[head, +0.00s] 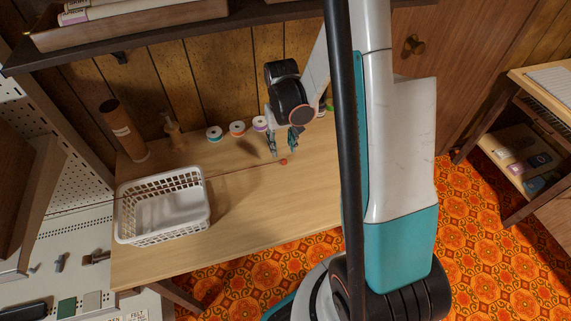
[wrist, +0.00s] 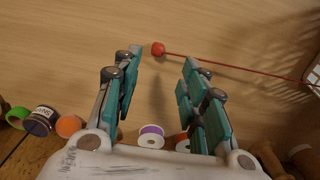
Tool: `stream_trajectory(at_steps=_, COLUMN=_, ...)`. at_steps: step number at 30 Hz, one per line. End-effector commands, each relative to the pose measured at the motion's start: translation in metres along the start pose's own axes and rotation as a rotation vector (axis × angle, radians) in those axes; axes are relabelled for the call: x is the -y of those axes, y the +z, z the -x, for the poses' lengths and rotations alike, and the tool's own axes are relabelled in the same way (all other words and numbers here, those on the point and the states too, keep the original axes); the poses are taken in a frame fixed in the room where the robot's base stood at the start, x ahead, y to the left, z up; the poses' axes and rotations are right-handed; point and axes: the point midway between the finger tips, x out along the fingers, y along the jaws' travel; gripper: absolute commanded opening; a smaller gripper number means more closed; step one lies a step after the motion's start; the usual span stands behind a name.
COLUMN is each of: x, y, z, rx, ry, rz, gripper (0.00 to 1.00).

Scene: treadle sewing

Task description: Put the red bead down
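The red bead (head: 284,162) appears to lie on the wooden table (head: 270,205), near its middle. It also shows in the wrist view (wrist: 158,49), just beyond the fingertips and nearer the left finger. A thin red cord (wrist: 230,66) runs from the bead to the right in the wrist view. In the head view the cord runs left to the white basket (head: 165,235) and across it. My gripper (head: 283,149) is open above the table, close to the bead. In the wrist view its two fingers (wrist: 162,65) stand apart with nothing held between them.
Several thread spools, including a purple one (head: 260,123) and an orange one (head: 237,128), stand along the back of the table. A brown cylinder (head: 124,135) and a wooden item (head: 174,130) stand at back left. The table's front middle is clear. A shelf (head: 160,37) overhangs the back.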

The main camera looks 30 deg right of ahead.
Motion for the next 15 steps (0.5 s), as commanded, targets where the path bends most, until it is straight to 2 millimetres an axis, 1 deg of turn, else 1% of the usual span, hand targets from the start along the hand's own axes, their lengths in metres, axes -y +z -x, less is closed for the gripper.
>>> stream_trajectory(at_steps=1, x=0.0, y=0.0, z=-0.008, rx=0.0, ry=0.0, rz=0.0, gripper=0.39)
stream_trajectory(at_steps=3, x=0.0, y=0.0, z=-0.013, rx=0.0, ry=0.0, rz=0.0, gripper=0.39)
stream_trajectory(at_steps=8, x=-0.001, y=0.001, z=-0.019, rx=0.0, ry=0.0, rz=0.0, gripper=0.39)
stream_trajectory(at_steps=10, x=-0.001, y=0.002, z=-0.024, rx=0.0, ry=0.0, rz=0.0, gripper=0.39)
stream_trajectory(at_steps=15, x=-0.005, y=0.007, z=-0.049, rx=0.0, ry=0.0, rz=-0.001, gripper=0.39)
